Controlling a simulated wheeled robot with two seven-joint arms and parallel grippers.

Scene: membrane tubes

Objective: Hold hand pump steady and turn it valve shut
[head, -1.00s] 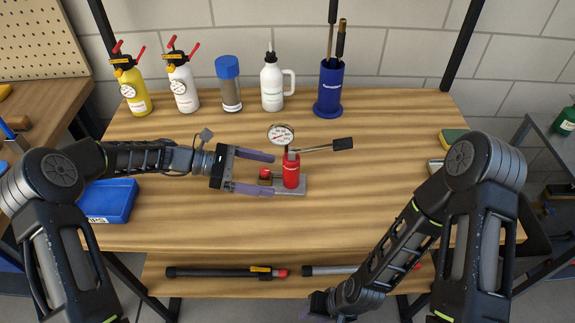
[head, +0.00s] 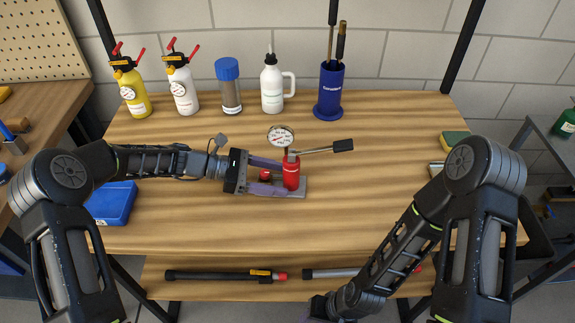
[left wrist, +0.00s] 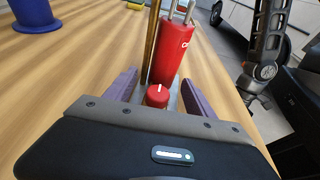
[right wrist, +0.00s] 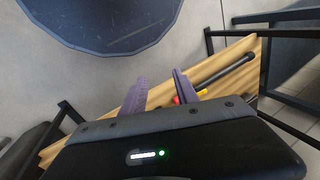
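The hand pump is a red cylinder (head: 291,175) upright on a grey base plate (head: 297,192), with a dial gauge (head: 280,136) and a black-ended lever (head: 342,146). A small red valve knob (head: 265,176) sits low on its left side. My left gripper (head: 268,176) reaches in from the left, with its purple fingers on either side of the knob. My right gripper (right wrist: 160,92) is open and empty, low in front of the table.
Two sprayers (head: 131,87), a blue-capped jar (head: 229,88), a white bottle (head: 271,86) and a blue holder (head: 330,92) stand along the back. A blue tray (head: 113,203) is at left. The table right of the pump is mostly clear.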

